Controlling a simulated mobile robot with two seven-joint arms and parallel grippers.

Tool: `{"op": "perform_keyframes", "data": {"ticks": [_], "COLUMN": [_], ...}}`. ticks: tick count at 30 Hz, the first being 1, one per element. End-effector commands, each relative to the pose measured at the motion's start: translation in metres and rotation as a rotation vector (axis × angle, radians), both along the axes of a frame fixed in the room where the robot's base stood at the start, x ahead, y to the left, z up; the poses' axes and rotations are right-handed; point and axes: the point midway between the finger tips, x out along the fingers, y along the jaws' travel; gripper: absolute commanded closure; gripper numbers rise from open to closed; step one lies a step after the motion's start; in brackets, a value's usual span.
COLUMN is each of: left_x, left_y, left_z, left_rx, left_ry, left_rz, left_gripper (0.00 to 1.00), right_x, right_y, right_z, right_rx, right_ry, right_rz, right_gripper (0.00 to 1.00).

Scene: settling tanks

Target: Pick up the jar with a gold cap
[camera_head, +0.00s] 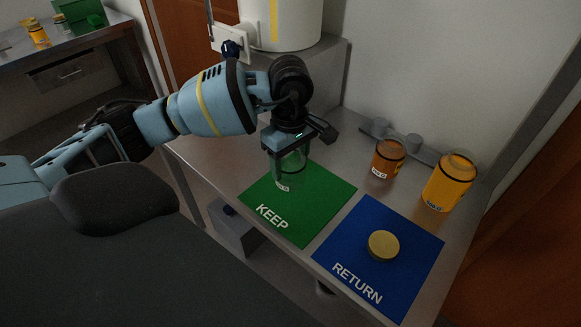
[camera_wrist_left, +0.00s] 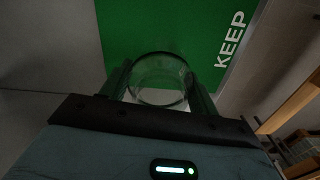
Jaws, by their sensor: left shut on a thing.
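A clear glass jar (camera_head: 291,182) with a small white label stands at the green KEEP mat (camera_head: 320,196). My left gripper (camera_head: 288,162) comes down over it from above and is shut on it. In the left wrist view the round rim of the clear jar (camera_wrist_left: 160,72) shows between the two fingers of the left gripper (camera_wrist_left: 160,94); no cap is seen on it. A gold cap (camera_head: 383,245) lies on the blue RETURN mat (camera_head: 405,248), with no jar visible under it. My right gripper is not in view.
A small orange jar (camera_head: 388,160) and a larger yellow-orange jar (camera_head: 447,185) stand at the back right of the metal bench. A white tank (camera_head: 287,25) stands behind my left arm. A second bench (camera_head: 75,65) with jars and a green box is far left.

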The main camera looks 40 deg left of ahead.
Motion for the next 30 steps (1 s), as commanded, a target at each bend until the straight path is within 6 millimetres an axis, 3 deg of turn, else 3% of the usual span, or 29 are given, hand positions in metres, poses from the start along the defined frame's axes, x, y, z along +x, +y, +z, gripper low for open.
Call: {"op": "perform_keyframes", "data": {"ticks": [13,20,30], "left_x": [0.001,0.001,-0.071], "left_y": [0.000,0.000,0.009], "left_z": [0.006,0.035,0.040], "left_rx": [-0.002,-0.001,0.002], "left_ry": [-0.003,-0.005,0.001], "left_rz": [0.000,0.000,-0.001], "left_gripper": [0.67,0.67,0.67], "right_x": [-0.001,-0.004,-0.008], "right_y": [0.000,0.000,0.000], "right_z": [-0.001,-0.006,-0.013], "right_rx": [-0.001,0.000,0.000], "right_ry": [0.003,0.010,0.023], "right_rz": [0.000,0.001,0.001], "right_gripper": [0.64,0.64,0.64]}}
